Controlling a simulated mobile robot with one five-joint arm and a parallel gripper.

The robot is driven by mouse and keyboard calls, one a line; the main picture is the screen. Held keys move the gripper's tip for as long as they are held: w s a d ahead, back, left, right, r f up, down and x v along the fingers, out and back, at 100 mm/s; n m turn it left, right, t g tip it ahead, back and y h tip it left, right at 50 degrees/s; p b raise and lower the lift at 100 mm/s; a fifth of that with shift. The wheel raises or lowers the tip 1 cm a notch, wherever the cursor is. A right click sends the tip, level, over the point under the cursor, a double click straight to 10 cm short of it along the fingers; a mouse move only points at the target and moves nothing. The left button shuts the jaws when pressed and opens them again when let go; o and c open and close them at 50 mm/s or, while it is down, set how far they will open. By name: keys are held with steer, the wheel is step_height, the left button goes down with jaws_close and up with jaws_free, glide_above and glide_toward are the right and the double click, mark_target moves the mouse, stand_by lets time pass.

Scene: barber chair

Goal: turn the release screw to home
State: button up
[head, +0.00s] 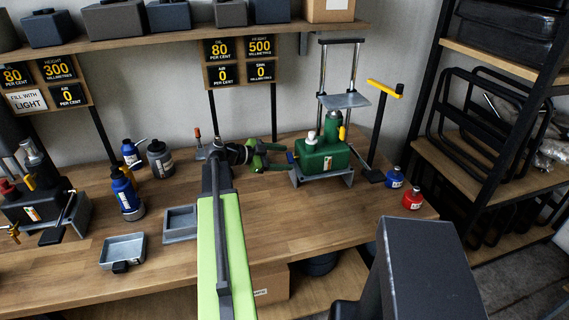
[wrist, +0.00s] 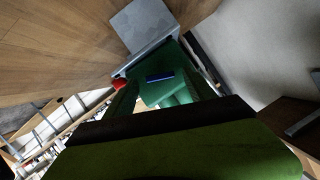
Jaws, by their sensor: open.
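A green pump unit (head: 322,158) stands on a grey bracket (head: 347,178) on the workbench. A small blue handle, apparently the release screw (head: 291,157), sticks out of its left side. In the wrist view the blue bar (wrist: 160,77) lies across the green body, roughly level in the picture. My gripper (head: 280,157) is open just left of the unit, facing the screw. In the wrist view its fingers (wrist: 162,92) stand to either side of the blue bar, with no visible contact. The screw's base is hard to make out.
A lever with a yellow handle (head: 385,88) rises right of the unit. Blue (head: 394,177) and red (head: 412,197) bottles stand at the bench's right end. A grey tray (head: 181,223) lies left of my arm. A second dark unit (head: 38,190) stands far left.

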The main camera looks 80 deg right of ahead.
steer(key=shift+s+d+f, duration=0.2)
steer(key=shift+s+d, duration=0.15)
steer(key=shift+s, duration=0.15)
steer(key=shift+c, duration=0.2)
steer(key=c, duration=1.3)
steer(key=shift+c, duration=0.2)
steer(key=shift+a+f, duration=0.1)
